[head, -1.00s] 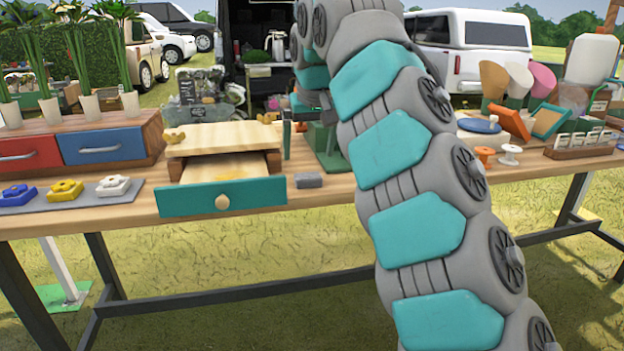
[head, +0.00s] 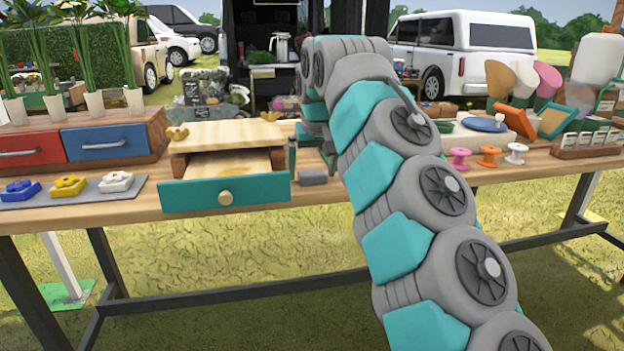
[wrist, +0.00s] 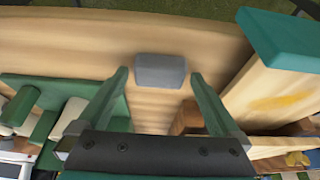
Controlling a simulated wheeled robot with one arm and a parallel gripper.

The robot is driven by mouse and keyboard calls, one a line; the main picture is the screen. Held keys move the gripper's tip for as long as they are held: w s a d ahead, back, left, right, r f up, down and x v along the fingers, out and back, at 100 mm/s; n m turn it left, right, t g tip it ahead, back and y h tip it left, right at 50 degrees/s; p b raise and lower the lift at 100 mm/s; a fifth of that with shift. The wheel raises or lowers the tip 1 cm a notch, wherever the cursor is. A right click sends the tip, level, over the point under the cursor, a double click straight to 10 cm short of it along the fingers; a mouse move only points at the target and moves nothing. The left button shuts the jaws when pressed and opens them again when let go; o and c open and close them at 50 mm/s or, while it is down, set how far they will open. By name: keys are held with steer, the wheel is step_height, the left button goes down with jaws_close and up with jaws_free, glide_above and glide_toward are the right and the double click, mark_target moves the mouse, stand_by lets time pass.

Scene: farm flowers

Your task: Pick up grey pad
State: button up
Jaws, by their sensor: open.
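The grey pad (head: 313,177) is a small rounded block on the wooden table, just right of the open drawer's teal front. In the wrist view the grey pad (wrist: 160,70) lies beyond and between the tips of my gripper (wrist: 159,76). The two green fingers are spread apart, one on each side of the pad, with nothing held between them. I cannot tell how high the tips are above the table. In the head view my arm hides most of the gripper.
The wooden drawer box with its teal-fronted drawer (head: 238,190) pulled out stands close to the right finger in the wrist view (wrist: 290,38). A green object (wrist: 60,90) lies left of the gripper there. Pink, orange and white spools (head: 488,156) stand further right. The table's front edge is near the pad.

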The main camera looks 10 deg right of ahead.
steer(key=c, duration=1.4)
steer(key=shift+o, duration=0.2)
steer(key=shift+r, duration=0.15)
